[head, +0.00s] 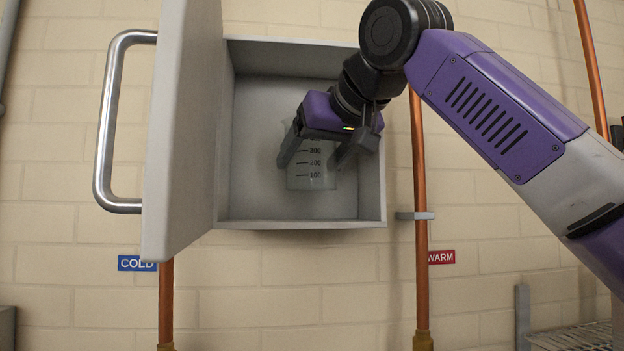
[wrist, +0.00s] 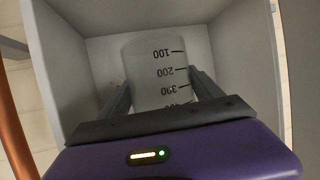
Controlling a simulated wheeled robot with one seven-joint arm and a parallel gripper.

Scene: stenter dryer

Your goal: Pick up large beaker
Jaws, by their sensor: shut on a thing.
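The large beaker (head: 312,172) is translucent with black volume marks. It is upright inside the open grey wall cabinet (head: 250,222), near the middle of its width. My gripper (head: 312,160) reaches into the cabinet from the upper right, with one finger on each side of the beaker, shut on it. In the wrist view the beaker (wrist: 155,72) appears upside down between the two fingers (wrist: 162,92). Its upper part is hidden by my gripper. The beaker's base looks close to the cabinet floor; I cannot tell whether it touches.
The cabinet door (head: 180,120) stands open to the left, with a metal handle (head: 108,120). Copper pipes run down the wall, one (head: 419,220) close to the cabinet's right side. Blue COLD (head: 137,263) and red WARM (head: 441,257) labels are below. A wire rack (head: 575,338) is at lower right.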

